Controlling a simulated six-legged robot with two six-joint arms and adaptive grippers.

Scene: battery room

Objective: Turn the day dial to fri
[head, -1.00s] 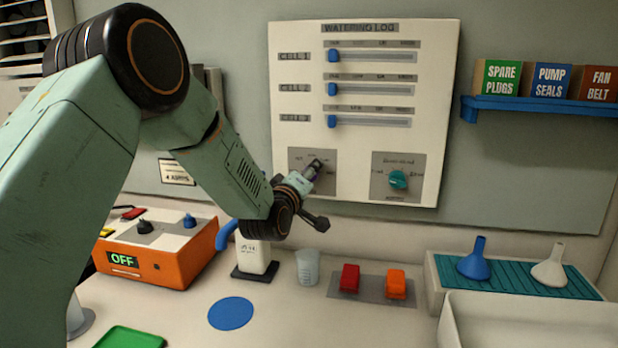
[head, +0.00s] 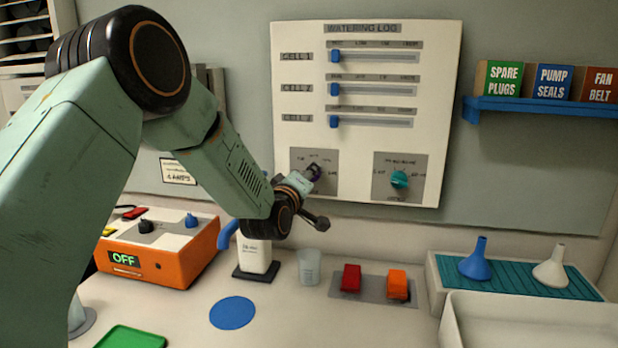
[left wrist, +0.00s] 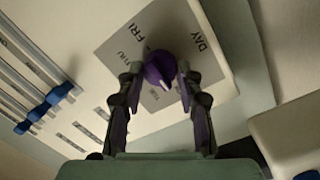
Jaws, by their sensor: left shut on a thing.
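The purple day dial (left wrist: 158,68) sits on a grey square plate (left wrist: 139,38) at the lower left of the white watering log board (head: 300,110). My left gripper (left wrist: 160,72) is shut on the dial, one finger on each side. In the head view my gripper (head: 311,174) largely covers the dial.
A teal dial (head: 400,179) is to the right on the same board, below several blue sliders.

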